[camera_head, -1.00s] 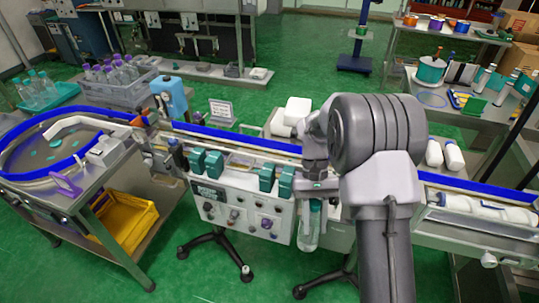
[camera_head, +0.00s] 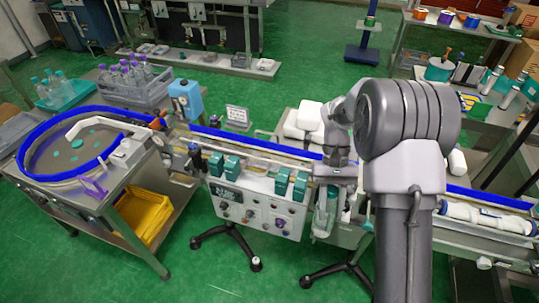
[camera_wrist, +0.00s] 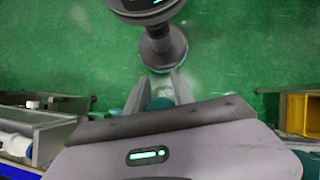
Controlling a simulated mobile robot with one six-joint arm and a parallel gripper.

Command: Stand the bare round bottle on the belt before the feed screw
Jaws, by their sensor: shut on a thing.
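My gripper (camera_head: 328,184) points down in front of the conveyor line, right of the control box. It is shut on a clear bottle (camera_head: 322,216) with a teal cap, which hangs roughly upright in front of the belt's near side. In the wrist view the two fingers of my gripper (camera_wrist: 160,92) close around the teal cap (camera_wrist: 160,103); most of the bottle there is hidden. The belt with its blue strip (camera_head: 245,139) runs behind the gripper, partly hidden by my arm. I cannot clearly make out the feed screw.
A control box (camera_head: 258,208) with teal blocks on top stands left of the bottle. A round table (camera_head: 75,155) with a blue rim is at the left. White cylindrical things (camera_head: 488,217) lie in a trough at the right. Open green floor lies in front.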

